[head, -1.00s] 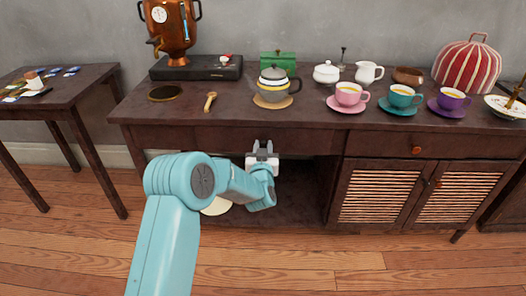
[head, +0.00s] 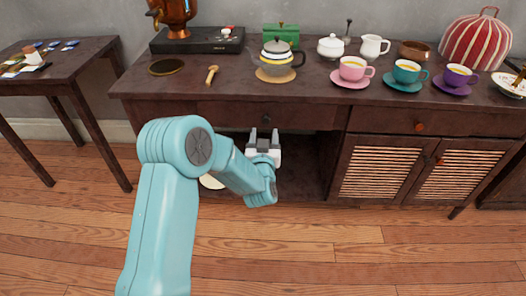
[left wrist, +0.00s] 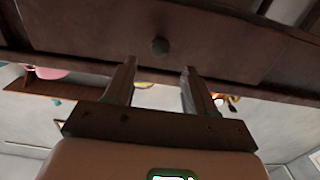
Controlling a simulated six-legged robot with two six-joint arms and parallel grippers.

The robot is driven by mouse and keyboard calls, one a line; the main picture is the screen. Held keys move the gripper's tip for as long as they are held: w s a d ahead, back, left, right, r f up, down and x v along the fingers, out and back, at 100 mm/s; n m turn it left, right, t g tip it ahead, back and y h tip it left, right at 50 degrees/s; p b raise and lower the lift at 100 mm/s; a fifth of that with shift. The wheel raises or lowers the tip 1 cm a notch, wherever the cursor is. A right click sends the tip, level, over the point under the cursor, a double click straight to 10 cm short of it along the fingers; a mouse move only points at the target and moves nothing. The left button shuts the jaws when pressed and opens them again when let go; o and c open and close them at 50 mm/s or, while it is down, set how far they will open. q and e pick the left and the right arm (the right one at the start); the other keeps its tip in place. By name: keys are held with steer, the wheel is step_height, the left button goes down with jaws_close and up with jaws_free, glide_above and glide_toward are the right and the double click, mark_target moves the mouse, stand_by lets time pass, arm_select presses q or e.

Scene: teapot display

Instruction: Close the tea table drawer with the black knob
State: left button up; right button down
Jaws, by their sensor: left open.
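The drawer (head: 190,113) is in the left half of the dark tea table (head: 130,85), under its top. Its front also shows in the left wrist view (left wrist: 100,30) with a round black knob (left wrist: 160,46) at its middle. I cannot tell how far the drawer stands out. My left gripper (head: 264,134) is open and empty, just below the drawer front. In the left wrist view its two fingers (left wrist: 158,78) point toward the drawer, with the knob between and beyond their tips, apart from them. My right gripper is not in view.
The tabletop carries a teapot (head: 276,60), a pink cup (head: 353,68), a teal cup (head: 406,70) and a purple cup (head: 458,75). A second drawer (head: 385,121) with an orange-brown knob sits above slatted doors (head: 380,172). The wooden floor in front is clear.

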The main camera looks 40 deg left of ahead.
arm_select(q)
steer(key=v, duration=0.9)
steer(key=shift+p, duration=0.3)
steer(key=shift+s+f, duration=0.1)
steer(key=shift+s, duration=0.05)
steer(key=s+d+f+m+g+h, duration=0.1)
steer(key=s+d+f+g+h, duration=0.2)
steer(key=f, duration=0.4)
steer(key=s+d+f+m+g+h, duration=0.1)
steer(key=s+d+f+h, duration=0.15)
steer(key=d+f, duration=0.35)
steer(key=s+d+f+m+g+h, duration=0.2)
steer(key=s+d+f+h, duration=0.15)
steer(key=f, duration=0.45)
steer(key=s+d+f+g+h, duration=0.2)
steer(key=s+d+g, duration=0.25)
steer(key=s, duration=0.35)
steer(key=s+d+f+g+h, duration=0.3)
steer(key=s+d+g, duration=0.15)
steer(key=s, duration=0.25)
step_height(320, 180, up, 26)
steer(key=a+p, duration=0.1)
steer(key=p, duration=2.4)
steer(key=shift+p, duration=0.4)
steer(key=shift+f, duration=0.1)
